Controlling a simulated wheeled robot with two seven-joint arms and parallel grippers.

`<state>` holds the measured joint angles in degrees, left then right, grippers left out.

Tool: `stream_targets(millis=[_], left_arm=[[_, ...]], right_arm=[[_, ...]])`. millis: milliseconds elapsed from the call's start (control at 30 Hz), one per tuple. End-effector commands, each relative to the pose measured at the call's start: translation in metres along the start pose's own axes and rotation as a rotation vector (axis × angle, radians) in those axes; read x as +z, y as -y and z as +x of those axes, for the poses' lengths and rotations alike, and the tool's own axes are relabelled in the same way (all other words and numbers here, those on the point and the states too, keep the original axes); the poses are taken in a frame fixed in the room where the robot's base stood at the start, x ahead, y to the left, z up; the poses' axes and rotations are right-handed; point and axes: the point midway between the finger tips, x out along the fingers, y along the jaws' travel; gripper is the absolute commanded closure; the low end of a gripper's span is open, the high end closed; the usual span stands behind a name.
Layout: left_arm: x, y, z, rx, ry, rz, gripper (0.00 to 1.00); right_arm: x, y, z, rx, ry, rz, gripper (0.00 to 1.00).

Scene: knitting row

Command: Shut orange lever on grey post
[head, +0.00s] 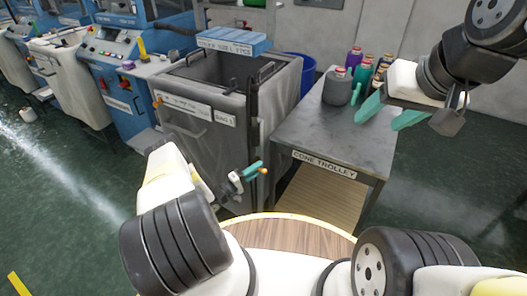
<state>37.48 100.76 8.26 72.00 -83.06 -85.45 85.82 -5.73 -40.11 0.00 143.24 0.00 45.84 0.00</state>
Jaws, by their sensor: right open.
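A small orange piece (263,171) shows right beside the teal fingertip of my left gripper (251,171), low in front of the grey bin. It may be the lever's end, but a grey post is not clearly visible there. My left gripper is seen at a steep angle, so its finger gap and any contact with the orange piece cannot be told. Another small orange piece (157,102) is at the left edge of the grey bin. My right gripper (389,113) is open, its two teal fingers apart, above the right side of the cone trolley.
Blue machines (130,75) stand at left. Green floor is open at far left.

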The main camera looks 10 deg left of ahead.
Motion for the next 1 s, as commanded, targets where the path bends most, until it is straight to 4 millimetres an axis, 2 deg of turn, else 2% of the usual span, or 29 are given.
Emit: stream_targets(millis=[167,500,600,1000], left_arm=[[-0.001,0.000,-0.007,0.000,-0.001,0.001,0.77],[-0.001,0.000,-0.062,-0.001,-0.002,-0.001,0.77],[0.000,0.000,-0.072,-0.001,-0.001,-0.001,0.77],[0.000,0.000,-0.079,0.000,0.000,0.000,0.77]], right_arm=[[0.000,0.000,0.000,0.000,0.000,0.000,0.43],[0.000,0.000,0.000,0.000,0.000,0.000,0.43],[0.000,0.000,0.000,0.000,0.000,0.000,0.43],[0.000,0.000,0.000,0.000,0.000,0.000,0.43]])
